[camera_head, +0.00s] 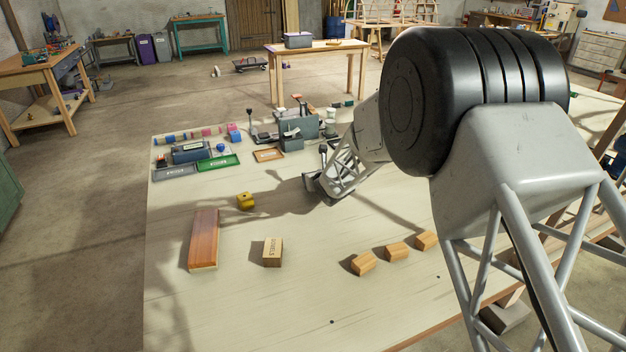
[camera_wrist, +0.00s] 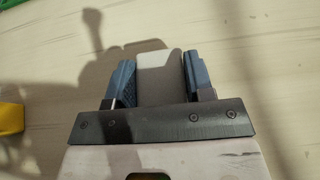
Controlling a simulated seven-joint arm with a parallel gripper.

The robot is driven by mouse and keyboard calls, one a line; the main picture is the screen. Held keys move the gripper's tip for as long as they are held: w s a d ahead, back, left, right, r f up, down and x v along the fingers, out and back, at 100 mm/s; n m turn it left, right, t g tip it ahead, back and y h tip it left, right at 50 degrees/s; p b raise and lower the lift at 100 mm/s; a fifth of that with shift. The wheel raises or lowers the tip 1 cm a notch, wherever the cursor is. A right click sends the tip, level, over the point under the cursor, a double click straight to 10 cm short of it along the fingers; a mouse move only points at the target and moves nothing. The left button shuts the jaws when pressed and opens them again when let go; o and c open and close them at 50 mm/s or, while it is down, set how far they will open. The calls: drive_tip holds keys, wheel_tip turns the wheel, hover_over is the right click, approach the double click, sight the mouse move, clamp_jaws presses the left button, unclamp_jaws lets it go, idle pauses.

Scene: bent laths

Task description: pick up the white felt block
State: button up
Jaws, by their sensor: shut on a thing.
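My gripper (camera_head: 318,186) is over the middle of the table, pointing down and to the left in the head view. In the wrist view its two blue fingers (camera_wrist: 157,66) are shut on the white felt block (camera_wrist: 155,58). The block's far end is lit white, and its nearer part is grey in shade. The block cannot be made out in the head view. Whether it touches the table or hangs just above it, I cannot tell.
A yellow block (camera_head: 245,201) lies left of my gripper. A reddish plank (camera_head: 204,239), a lettered wooden box (camera_head: 273,252) and three small wooden blocks (camera_head: 397,251) lie nearer. Trays (camera_head: 218,162) and tools crowd the far edge. The near tabletop is mostly clear.

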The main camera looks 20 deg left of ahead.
drive_tip(key=shift+r, duration=0.55)
drive_tip(key=shift+s+d+r, duration=0.15)
drive_tip(key=shift+s+r, duration=0.05)
drive_tip(key=shift+r, duration=0.3)
drive_tip(key=shift+s+d+r, duration=0.15)
drive_tip(key=shift+s+r, duration=0.05)
drive_tip(key=shift+r, duration=0.25)
drive_tip(key=s+d, duration=0.2)
drive_tip(key=s, duration=0.2)
drive_tip(key=s+d+r, duration=0.1)
drive_tip(key=s+d, duration=0.2)
drive_tip(key=s, duration=0.1)
drive_tip(key=s+d, duration=0.3)
drive_tip(key=s, duration=0.1)
drive_tip(key=shift+s+d+r, duration=0.1)
drive_tip(key=shift+s+r, duration=0.05)
drive_tip(key=shift+s, duration=0.15)
